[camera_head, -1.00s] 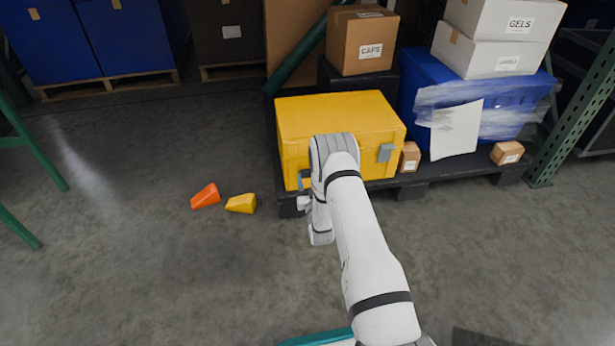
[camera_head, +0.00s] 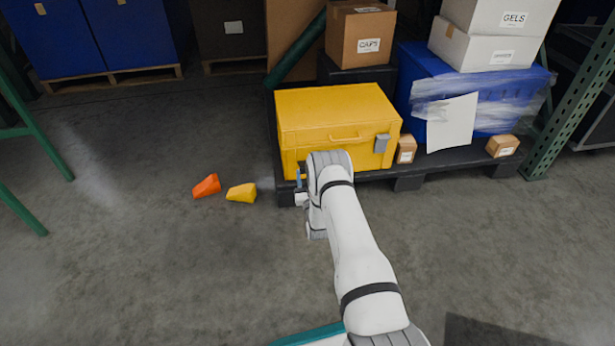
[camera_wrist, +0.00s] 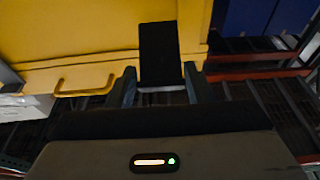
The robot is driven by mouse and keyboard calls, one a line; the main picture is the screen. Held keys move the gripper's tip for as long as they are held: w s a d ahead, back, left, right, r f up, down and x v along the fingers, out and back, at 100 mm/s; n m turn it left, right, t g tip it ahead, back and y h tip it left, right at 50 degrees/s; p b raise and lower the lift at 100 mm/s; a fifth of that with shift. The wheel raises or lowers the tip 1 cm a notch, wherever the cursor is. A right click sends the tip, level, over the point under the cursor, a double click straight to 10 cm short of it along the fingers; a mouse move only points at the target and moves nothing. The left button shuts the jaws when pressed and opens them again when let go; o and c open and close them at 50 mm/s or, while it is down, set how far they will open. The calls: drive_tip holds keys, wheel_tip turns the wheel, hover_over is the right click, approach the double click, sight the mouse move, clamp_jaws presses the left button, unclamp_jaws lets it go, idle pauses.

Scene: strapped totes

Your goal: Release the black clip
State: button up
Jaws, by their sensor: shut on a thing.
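The yellow tote (camera_head: 335,107) sits at the left end of a dark pallet in the head view. Its front handle (camera_head: 345,137) and a grey clip (camera_head: 382,143) at the front right show. In the wrist view the tote's yellow wall (camera_wrist: 75,40) and its handle (camera_wrist: 85,87) fill the upper left. The black clip (camera_wrist: 159,48) stands up as a dark flat piece in front of the yellow wall. My gripper (camera_wrist: 160,75) is shut on the clip, a finger on each side. In the head view my arm hides the clip and most of the gripper.
An orange wedge (camera_head: 207,186) and a yellow wedge (camera_head: 242,193) lie on the floor to the left. A blue tote (camera_head: 421,80) in wrap and small cartons (camera_head: 405,150) share the pallet (camera_head: 408,184). A green rack post (camera_head: 567,100) stands right. Floor at left is mostly clear.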

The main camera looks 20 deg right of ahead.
drive_tip(key=o, duration=1.4)
drive_tip(key=shift+w, duration=0.2)
drive_tip(key=shift+s, duration=0.1)
drive_tip(key=p+v, duration=0.3)
drive_tip(key=v, duration=0.4)
drive_tip(key=shift+s, duration=0.35)
